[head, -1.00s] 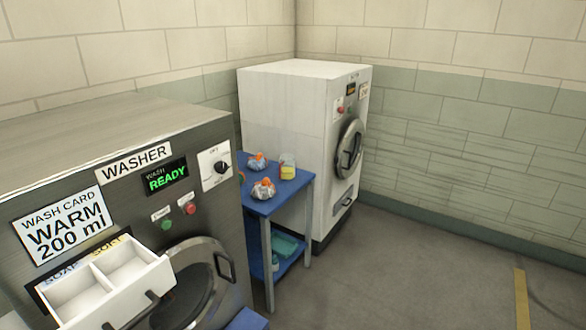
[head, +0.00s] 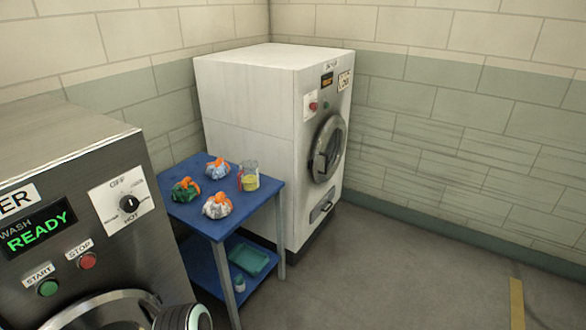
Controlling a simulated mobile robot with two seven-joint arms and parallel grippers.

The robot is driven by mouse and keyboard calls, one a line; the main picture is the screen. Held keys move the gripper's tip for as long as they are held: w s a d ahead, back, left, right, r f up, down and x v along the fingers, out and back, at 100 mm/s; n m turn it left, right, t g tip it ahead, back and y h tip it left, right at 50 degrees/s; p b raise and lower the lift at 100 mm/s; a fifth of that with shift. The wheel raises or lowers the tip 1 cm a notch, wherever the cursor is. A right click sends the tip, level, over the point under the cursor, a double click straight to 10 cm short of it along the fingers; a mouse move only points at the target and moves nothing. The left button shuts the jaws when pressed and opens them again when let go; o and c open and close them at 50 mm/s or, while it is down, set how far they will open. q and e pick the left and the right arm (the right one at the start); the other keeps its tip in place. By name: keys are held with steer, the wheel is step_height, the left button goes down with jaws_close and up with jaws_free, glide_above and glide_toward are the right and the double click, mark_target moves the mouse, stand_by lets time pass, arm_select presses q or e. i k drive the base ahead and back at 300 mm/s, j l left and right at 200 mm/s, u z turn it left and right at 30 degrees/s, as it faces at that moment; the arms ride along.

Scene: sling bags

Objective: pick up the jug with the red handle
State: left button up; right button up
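A small clear jug (head: 250,179) with yellow contents stands upright on the top of the blue table, at its back right in the head view. A reddish-orange strip shows on its left side; at this size I cannot tell for sure that it is the handle. Neither of my grippers shows in the head view.
Three bundles with orange ties, a white-blue one (head: 217,170), a green one (head: 184,191) and a pale one (head: 217,207), sit near the jug on the blue table (head: 248,210). The steel washer (head: 75,165) stands left, a white machine (head: 245,105) behind. Floor at right is clear.

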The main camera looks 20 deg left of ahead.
mark_target(248, 173)
steer(key=i+l, duration=0.1)
steer(key=i, duration=0.4)
steer(key=i+l, duration=0.1)
steer(key=i, duration=0.4)
steer(key=i+l+u, duration=0.1)
steer(key=i, duration=0.4)
